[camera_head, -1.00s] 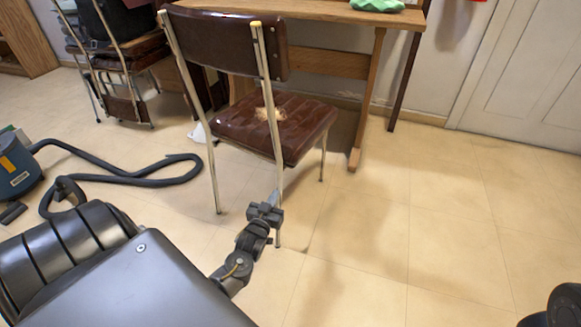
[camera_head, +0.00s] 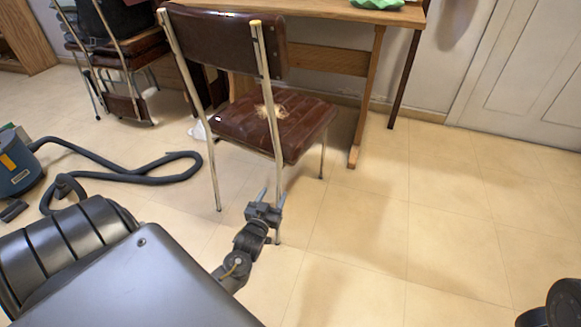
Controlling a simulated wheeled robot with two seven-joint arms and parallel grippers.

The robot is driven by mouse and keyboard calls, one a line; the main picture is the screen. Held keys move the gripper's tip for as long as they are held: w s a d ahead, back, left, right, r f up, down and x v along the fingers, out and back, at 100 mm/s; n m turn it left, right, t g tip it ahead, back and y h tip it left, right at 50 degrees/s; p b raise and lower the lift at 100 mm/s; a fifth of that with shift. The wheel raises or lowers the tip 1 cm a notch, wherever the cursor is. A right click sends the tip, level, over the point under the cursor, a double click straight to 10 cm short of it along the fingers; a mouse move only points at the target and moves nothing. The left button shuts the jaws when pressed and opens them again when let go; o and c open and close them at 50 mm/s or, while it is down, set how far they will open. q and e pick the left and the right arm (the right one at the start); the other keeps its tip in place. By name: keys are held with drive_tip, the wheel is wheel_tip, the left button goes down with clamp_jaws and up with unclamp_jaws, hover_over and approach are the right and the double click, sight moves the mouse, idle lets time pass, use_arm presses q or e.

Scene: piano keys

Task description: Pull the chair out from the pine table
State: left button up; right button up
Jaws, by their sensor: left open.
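The chair (camera_head: 270,127) has a brown padded seat with a worn tan patch, a brown backrest (camera_head: 222,40) and metal legs. It stands with its back towards me, its seat partly by the pine table (camera_head: 340,13). My left gripper (camera_head: 268,193) is open, low at the chair's near right rear leg, its fingers pointing up and away from me. The leg passes right beside or between the fingers; I cannot tell whether they touch. At the lower right edge a dark piece of my right arm (camera_head: 556,306) shows, but its gripper does not.
A vacuum cleaner (camera_head: 17,165) with a dark hose (camera_head: 135,178) lies on the floor at the left. Stacked chairs (camera_head: 122,62) stand behind it at the back left. A white door (camera_head: 530,80) is at the right. The tiled floor (camera_head: 430,215) right of the chair is clear.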

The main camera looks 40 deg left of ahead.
use_arm(q)
drive_tip(key=shift+s, duration=0.1)
drive_tip(key=shift+s+d+p, duration=0.15)
drive_tip(key=shift+s+p, duration=0.2)
drive_tip(key=shift+p, duration=0.05)
drive_tip(key=p+v, duration=0.3)
drive_tip(key=v, duration=0.6)
drive_tip(key=shift+p, duration=0.35)
